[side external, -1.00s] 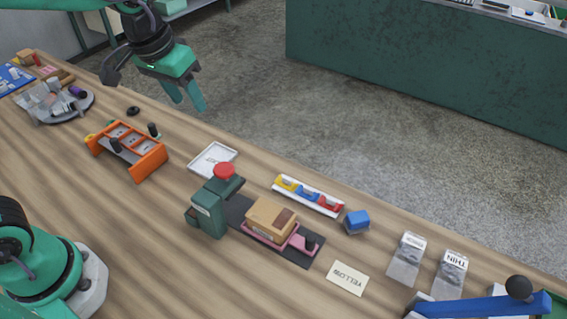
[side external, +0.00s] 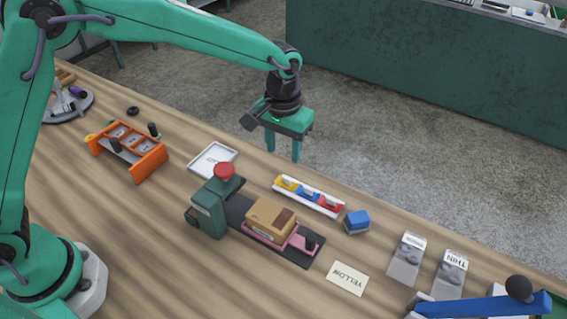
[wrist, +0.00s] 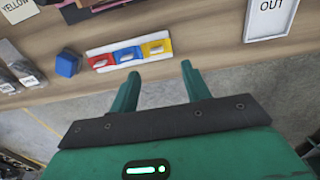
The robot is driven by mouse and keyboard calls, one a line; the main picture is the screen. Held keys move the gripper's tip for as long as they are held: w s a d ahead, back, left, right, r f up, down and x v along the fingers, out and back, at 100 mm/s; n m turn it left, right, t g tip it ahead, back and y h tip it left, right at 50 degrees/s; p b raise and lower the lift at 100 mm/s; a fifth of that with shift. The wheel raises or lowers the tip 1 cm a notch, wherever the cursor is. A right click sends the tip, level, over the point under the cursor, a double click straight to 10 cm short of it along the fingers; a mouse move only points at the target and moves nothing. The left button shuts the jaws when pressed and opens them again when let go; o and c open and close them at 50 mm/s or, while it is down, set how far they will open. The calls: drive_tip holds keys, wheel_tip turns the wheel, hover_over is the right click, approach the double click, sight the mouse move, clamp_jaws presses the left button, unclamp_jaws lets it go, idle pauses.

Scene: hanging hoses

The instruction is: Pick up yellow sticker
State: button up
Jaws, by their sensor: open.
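The yellow sticker (side external: 286,183) sits in the end slot of a white holder (side external: 320,206), beside a blue and a red one. It also shows in the wrist view (wrist: 157,48), at the right end of the row. My gripper (side external: 283,153) is open and empty, with its fingers pointing down, above and beyond the holder toward the table's far edge. In the wrist view the gripper (wrist: 160,75) has its two fingertips apart, just below the yellow sticker in the picture and not around it.
A blue block (side external: 356,221) stands right of the holder. A green press with a red knob (side external: 223,171) and a box on a pink sled (side external: 270,220) are nearer. A YELLOW card (side external: 347,279), white OUT tray (side external: 213,160) and orange rack (side external: 128,147) lie around.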

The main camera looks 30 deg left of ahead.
sight(286, 179)
drive_tip(key=shift+w+d+f, duration=0.1)
drive_tip(key=shift+d+f, duration=0.25)
drive_tip(key=shift+f, duration=0.15)
drive_tip(key=shift+f, duration=1.3)
drive_tip(key=shift+f, duration=2.6)
drive_tip(key=shift+c, duration=0.2)
clamp_jaws()
